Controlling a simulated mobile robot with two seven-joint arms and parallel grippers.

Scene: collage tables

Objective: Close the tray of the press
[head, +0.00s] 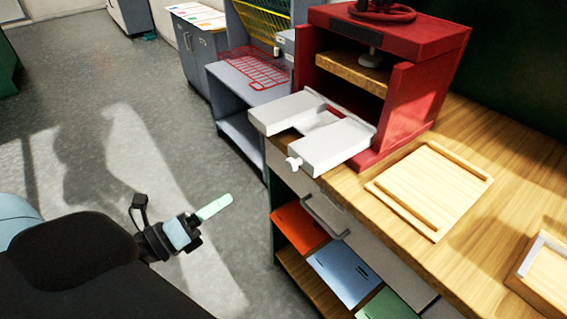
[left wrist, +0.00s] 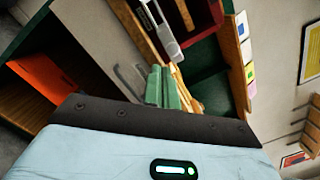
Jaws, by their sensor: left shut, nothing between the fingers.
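The red press (head: 400,110) stands on the wooden bench, with a wheel on top. Its white tray (head: 325,145) is pulled out toward the front left and overhangs the bench edge. My right gripper is not in view.
The bench top (head: 470,220) carries a light wooden board (head: 430,190) and another wooden piece (head: 545,275) at right. A drawer handle (head: 325,217) sticks out below the tray. Shelves below hold orange, blue and green items. The grey floor (head: 110,140) at left is clear.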

